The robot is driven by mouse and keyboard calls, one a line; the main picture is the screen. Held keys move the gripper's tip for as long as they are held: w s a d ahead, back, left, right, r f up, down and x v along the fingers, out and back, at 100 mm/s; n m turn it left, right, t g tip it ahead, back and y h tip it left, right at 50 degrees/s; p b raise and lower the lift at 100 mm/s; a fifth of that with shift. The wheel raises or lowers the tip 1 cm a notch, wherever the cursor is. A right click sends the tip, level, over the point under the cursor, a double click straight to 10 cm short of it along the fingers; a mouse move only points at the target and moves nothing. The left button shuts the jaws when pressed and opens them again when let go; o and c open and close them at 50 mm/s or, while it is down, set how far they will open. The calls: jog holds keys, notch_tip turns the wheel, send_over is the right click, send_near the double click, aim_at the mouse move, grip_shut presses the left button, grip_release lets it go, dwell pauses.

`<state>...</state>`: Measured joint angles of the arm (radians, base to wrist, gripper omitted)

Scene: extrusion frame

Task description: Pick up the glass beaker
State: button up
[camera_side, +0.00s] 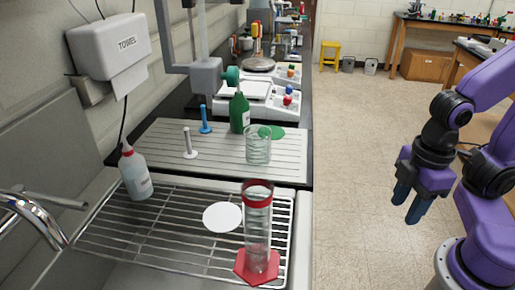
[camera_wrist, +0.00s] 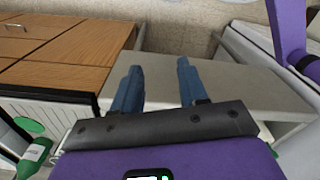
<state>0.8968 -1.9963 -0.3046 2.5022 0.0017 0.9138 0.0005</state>
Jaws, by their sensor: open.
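The clear glass beaker (camera_side: 257,150) stands upright on the ribbed drain mat (camera_side: 165,150), near its right side, close to a green bottle. My gripper (camera_side: 409,204) is well to the right of the beaker, beyond the counter edge and over the floor, with its blue fingers pointing down. In the wrist view my gripper (camera_wrist: 159,72) shows its two blue fingers apart with nothing between them. The beaker cannot be made out in the wrist view.
A tall clear cylinder (camera_side: 257,226) with a red collar and red base stands on the wire rack in front of the beaker. The green bottle (camera_side: 239,112) is behind the beaker. Other items include a white wash bottle (camera_side: 135,174), pegs, a white disc (camera_side: 222,217) and hotplates.

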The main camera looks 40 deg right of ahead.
jog(key=shift+o, duration=0.3)
jog(key=o, duration=1)
